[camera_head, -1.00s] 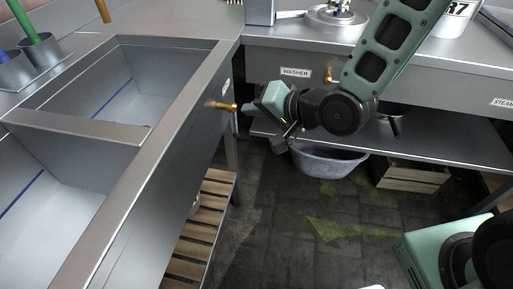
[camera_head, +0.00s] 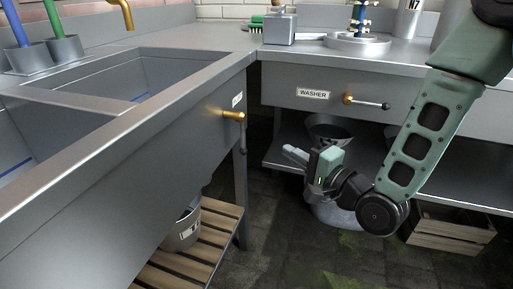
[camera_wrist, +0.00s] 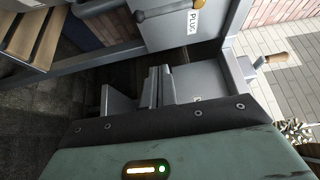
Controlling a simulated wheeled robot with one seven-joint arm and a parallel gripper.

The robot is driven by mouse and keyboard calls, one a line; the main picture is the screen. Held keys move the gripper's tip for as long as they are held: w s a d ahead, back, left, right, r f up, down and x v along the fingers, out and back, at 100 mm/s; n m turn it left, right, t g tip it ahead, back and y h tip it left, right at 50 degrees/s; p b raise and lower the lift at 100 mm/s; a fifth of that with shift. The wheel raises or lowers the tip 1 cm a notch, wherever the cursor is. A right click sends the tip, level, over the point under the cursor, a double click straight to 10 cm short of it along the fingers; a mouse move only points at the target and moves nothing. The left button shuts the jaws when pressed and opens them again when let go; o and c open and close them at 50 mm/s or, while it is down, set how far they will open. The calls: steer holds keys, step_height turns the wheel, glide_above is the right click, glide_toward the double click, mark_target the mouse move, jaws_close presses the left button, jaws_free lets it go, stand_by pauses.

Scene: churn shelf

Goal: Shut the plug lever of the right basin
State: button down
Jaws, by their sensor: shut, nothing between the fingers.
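The right basin (camera_head: 165,72) is a grey metal sink at left in the head view. On its front panel, near the right end, is a brass plug lever fitting (camera_head: 233,116) below a small white label (camera_head: 238,99). In the wrist view the PLUG label (camera_wrist: 180,24) shows at the top, with a brass piece (camera_wrist: 139,15) beside it. My gripper (camera_head: 295,155) is shut and empty, to the right of and below the lever in the head view and apart from it. Its fingers (camera_wrist: 160,86) are together in the wrist view. The lever's exact angle is hard to tell.
The WASHER drawer front (camera_head: 290,96) carries a brass-pivoted lever with a dark tip (camera_head: 385,105). Below are a shelf, a tub partly hidden by my arm, and a wooden crate (camera_head: 450,232). A slatted rack (camera_head: 205,235) with a bucket (camera_head: 183,230) is under the sink.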

steer(key=b+x, duration=0.3)
steer(key=x, duration=0.7)
steer(key=shift+s+a+b, duration=0.2)
steer(key=shift+s+a, duration=0.3)
steer(key=shift+s, duration=0.35)
steer(key=shift+s+a+b, duration=0.2)
steer(key=shift+s+a, duration=0.35)
steer(key=shift+s, duration=0.35)
steer(key=shift+r+p, duration=0.1)
steer(key=shift+p, duration=0.3)
